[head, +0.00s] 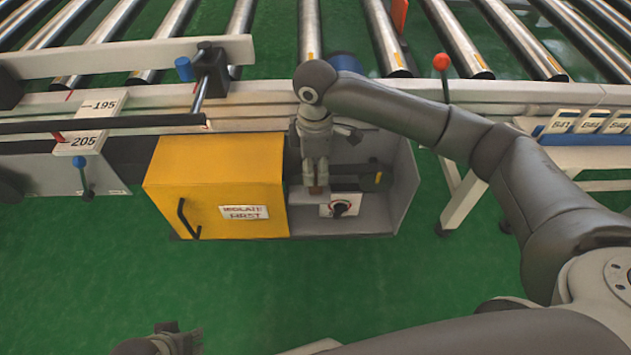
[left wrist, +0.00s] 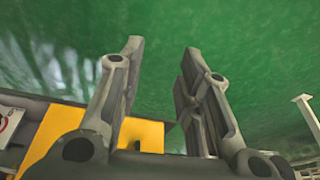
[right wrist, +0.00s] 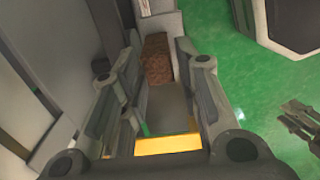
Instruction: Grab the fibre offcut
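The fibre offcut is a small brown, rough block (right wrist: 157,60) in the right wrist view, between the fingertip ends of my right gripper (right wrist: 156,48). The fingers stand apart on either side of it; I see no clear grip. In the head view my right gripper (head: 315,180) points down into the open grey bay beside the yellow cover, and a small brown bit of the offcut (head: 316,189) shows at its tips. My left gripper (left wrist: 163,50) is open and empty over the green floor; part of it shows at the bottom of the head view (head: 160,342).
The yellow cover (head: 217,180) with a black handle stands left of the bay. The grey bay wall (head: 405,180) is to the right, with a rotary switch (head: 341,207) low inside. Roller conveyor (head: 310,30) runs behind.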

